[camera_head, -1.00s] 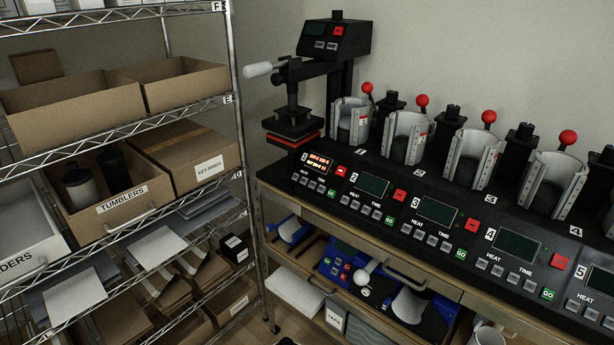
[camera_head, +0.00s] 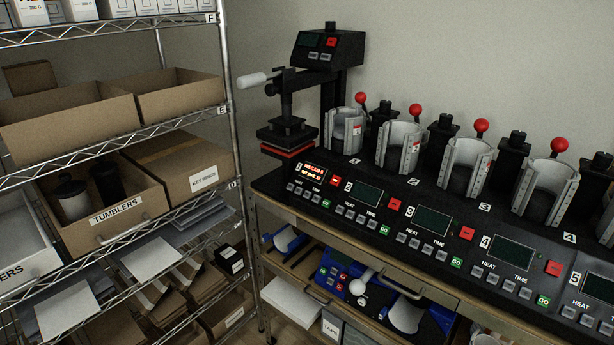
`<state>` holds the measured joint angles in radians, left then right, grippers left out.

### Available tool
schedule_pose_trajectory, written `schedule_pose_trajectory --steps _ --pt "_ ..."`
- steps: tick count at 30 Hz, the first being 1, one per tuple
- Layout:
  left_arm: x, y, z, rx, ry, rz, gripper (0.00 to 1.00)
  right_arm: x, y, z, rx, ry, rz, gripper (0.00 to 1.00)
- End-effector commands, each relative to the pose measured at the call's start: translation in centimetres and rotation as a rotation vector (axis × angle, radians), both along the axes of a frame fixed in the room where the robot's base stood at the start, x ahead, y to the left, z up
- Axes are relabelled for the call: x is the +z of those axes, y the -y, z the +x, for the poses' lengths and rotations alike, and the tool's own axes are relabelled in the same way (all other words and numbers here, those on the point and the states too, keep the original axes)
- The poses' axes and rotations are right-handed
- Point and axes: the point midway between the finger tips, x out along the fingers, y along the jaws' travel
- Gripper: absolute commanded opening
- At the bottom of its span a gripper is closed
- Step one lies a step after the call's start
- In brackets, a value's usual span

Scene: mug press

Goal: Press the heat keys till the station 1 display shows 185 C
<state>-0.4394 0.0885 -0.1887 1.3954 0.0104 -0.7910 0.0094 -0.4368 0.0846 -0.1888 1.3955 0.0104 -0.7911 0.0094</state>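The station 1 display (camera_head: 312,171) is lit with orange-red text, too small to read. It sits at the left end of the black mug press (camera_head: 400,208), beside a small lit red key. The station 1 heat keys (camera_head: 294,189) are grey buttons below the display, left of the time keys (camera_head: 312,196) and a green GO key (camera_head: 333,207). The displays of stations 2 (camera_head: 368,194), 3 (camera_head: 433,220) and 4 (camera_head: 511,254) are dark. Neither of my grippers is in view.
A wire shelf (camera_head: 229,130) with cardboard boxes stands at the left, close to the bench. A separate press (camera_head: 290,130) with a white handle stands behind station 1. Mug clamps (camera_head: 398,146) with red knobs line the back. A lower shelf holds blue equipment (camera_head: 340,268).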

Motion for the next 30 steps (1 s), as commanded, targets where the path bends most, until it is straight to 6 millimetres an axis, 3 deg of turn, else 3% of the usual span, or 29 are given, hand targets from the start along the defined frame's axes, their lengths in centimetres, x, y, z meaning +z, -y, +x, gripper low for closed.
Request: schedule_pose_trajectory --steps 14,15,21,30 --pt "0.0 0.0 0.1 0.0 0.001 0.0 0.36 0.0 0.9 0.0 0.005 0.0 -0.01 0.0" --pt "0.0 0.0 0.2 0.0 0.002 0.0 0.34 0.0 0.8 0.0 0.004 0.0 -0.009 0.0" --pt "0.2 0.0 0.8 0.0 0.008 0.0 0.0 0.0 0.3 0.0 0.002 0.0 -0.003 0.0" --pt "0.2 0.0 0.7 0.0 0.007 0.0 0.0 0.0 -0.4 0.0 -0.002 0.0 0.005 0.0"
